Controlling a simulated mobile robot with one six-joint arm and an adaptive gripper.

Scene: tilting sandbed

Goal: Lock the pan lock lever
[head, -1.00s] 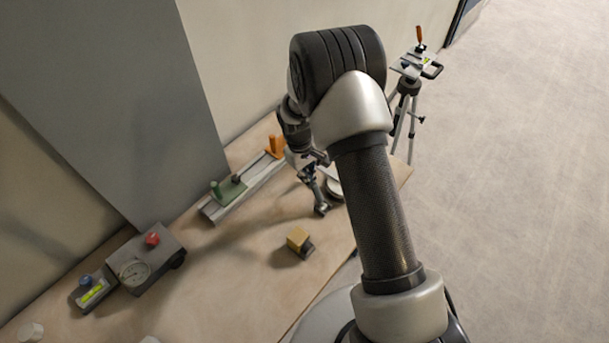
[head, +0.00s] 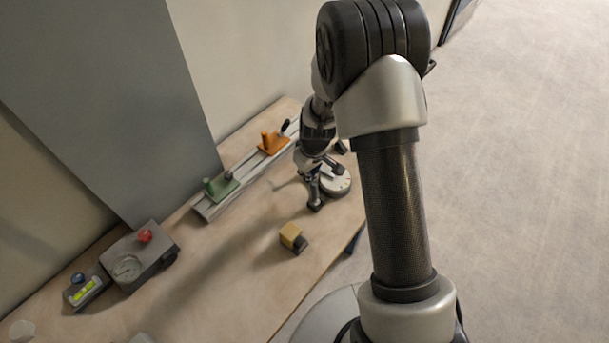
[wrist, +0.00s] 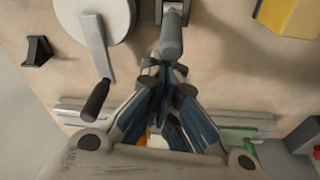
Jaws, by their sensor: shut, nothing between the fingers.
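I cannot tell for sure which lever is the pan lock lever. In the wrist view, a lever with a rounded grey grip (wrist: 171,38) stands just beyond my gripper (wrist: 163,92). Its dark mount (head: 316,198) shows in the head view below my gripper (head: 313,174). Beside it is a pale round disc (wrist: 122,14) with a flat arm ending in a black handle (wrist: 96,101); the disc also shows in the head view (head: 338,184). My fingers are shut and empty, close to the grey grip; contact is unclear.
A rail (head: 212,206) carries a green clamp (head: 221,188) and an orange clamp (head: 272,143). A yellow block (head: 290,234) stands nearer the table's front edge. A grey gauge box (head: 140,262) with a red knob and a level (head: 86,291) stand at left. Bare tabletop lies between.

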